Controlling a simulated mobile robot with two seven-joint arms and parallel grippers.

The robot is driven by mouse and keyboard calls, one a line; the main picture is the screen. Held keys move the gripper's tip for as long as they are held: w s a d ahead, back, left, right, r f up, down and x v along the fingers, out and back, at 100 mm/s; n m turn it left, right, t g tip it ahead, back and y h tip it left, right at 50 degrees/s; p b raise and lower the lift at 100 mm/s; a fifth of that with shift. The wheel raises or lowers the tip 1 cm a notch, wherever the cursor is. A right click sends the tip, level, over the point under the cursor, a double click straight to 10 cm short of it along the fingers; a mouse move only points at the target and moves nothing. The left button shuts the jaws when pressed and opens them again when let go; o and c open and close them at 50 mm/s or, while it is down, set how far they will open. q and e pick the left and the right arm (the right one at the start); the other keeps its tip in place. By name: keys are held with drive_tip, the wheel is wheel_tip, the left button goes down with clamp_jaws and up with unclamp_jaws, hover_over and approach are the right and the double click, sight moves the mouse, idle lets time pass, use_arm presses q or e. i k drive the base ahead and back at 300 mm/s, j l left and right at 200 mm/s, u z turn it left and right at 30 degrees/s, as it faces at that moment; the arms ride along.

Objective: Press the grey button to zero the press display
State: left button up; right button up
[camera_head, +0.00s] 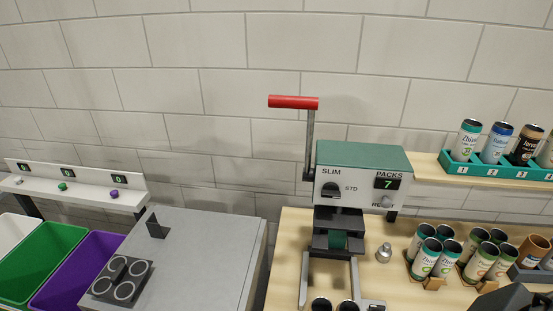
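The press (362,158) has a green top and a light front face and stands on the wooden table. Its dark display (386,183), under the word PACKS, reads a green 7. A small round grey button (388,202) sits below the display and partly covers a label. A dark selector knob (331,190) is at the left of the face, by SLIM and STD. A red-handled lever (293,102) rises on the press's left side. A dark shape at the bottom right edge may be part of my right arm; no gripper fingers show. My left gripper is not in view.
Several cans in wooden holders (433,283) stand right of the press, near a small metal piece (384,253). A teal rack (452,168) holds more cans on a shelf. A grey worktop (205,245) and green bin (40,262) are at left.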

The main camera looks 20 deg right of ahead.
sight(386, 203)
drive_tip(key=z, duration=1.45)
